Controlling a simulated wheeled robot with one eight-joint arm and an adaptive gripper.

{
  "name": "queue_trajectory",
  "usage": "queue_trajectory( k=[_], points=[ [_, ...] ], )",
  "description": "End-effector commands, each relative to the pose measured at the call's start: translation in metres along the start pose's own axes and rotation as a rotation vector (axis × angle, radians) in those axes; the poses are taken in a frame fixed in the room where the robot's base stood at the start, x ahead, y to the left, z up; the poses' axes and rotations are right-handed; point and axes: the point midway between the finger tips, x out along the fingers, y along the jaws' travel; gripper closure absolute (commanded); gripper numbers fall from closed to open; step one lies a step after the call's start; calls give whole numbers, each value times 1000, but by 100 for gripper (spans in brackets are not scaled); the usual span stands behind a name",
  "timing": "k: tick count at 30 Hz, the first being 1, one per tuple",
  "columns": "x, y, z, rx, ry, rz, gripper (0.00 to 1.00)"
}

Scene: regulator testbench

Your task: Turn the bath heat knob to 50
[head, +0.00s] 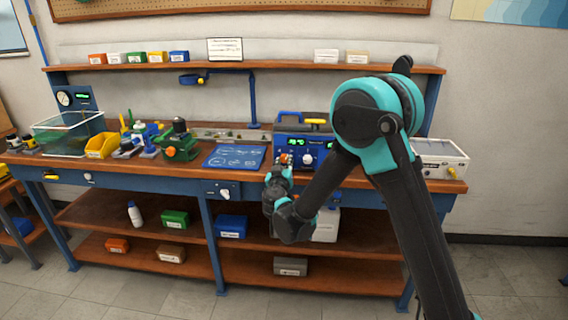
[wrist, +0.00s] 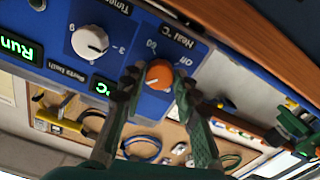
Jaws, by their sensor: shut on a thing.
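The blue bath unit (head: 318,129) stands on the bench, with green lit digits and a blue handle on top. In the wrist view its panel is turned nearly upside down. The orange knob (wrist: 159,72) sits by the "Heat °C" label, with "Off" and a small number marked around it; its exact setting is unclear. My gripper (wrist: 157,84) has one finger on each side of the orange knob and is shut on it. In the head view my gripper (head: 284,170) is at the unit's front left and mostly hides that knob.
A white timer knob (wrist: 90,41) is beside the orange one, with a "Run" display (wrist: 18,46) further left. A blue mat (head: 235,156) and a green vise (head: 180,148) are left of the unit. A white box (head: 440,158) stands to the right.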

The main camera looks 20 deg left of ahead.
Motion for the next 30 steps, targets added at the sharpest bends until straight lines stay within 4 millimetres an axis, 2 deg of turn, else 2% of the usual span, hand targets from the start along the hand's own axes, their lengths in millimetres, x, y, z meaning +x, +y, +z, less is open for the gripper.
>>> queue_trajectory(
  k=[7,20,21,26,30],
  points=[
    [-1,0,1,62,-2,0,99],
    [-1,0,1,71,-2,0,99],
    [-1,0,1,71,-2,0,69],
    [0,0,1,70,-1,0,49],
    [0,0,0,70,-1,0,49]
  ],
)
